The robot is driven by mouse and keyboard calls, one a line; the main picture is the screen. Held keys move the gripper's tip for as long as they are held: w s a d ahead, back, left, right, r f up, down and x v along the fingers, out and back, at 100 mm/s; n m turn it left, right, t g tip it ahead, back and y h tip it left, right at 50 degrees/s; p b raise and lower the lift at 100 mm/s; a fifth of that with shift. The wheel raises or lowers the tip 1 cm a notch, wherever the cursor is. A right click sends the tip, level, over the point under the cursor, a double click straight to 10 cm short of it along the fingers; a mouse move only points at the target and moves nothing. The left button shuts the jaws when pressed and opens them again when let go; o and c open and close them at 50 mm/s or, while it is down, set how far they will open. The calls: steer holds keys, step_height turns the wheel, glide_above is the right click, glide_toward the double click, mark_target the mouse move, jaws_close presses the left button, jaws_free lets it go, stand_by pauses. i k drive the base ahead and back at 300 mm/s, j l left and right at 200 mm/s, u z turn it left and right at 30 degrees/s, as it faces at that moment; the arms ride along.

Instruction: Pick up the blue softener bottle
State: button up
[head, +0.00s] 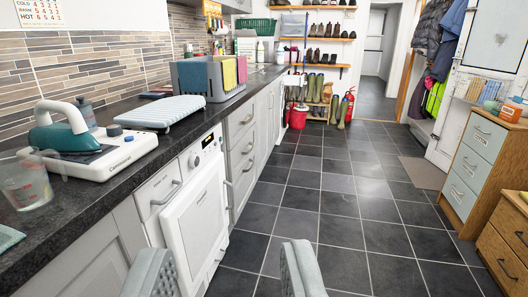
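My gripper (227,270) shows at the bottom edge as two grey fingers set wide apart. It is open, with only floor and the white machine's front seen between the fingers. A small blue-grey bottle (86,113) stands upright on the dark counter (60,215) at the left, behind the iron and near the tiled wall. Its lower part is partly hidden by the iron. I cannot tell whether it is softener. My gripper is well apart from it.
A teal and white steam iron (70,140), a clear jug (25,182), a small ironing board (162,111) and a grey basket (208,78) crowd the counter. A white machine (196,205) stands below. Wooden drawers (478,165) line the right. The tiled floor (345,232) between is clear.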

mark_target(280, 51)
steer(key=i+l+z, duration=0.35)
steer(key=i, duration=0.45)
steer(key=i+z, duration=0.3)
steer(key=i, duration=3.1)
steer(key=i+u, duration=0.1)
steer(key=i, duration=1.15)
steer(key=i+l, duration=0.2)
steer(key=i, duration=1.05)
steer(key=i+l+u, duration=0.15)
steer(key=i+u, duration=0.35)
steer(key=i+l+u, duration=0.45)
steer(key=i, duration=0.25)
steer(key=i+l+u, duration=0.5)
steer(key=l, duration=0.1)
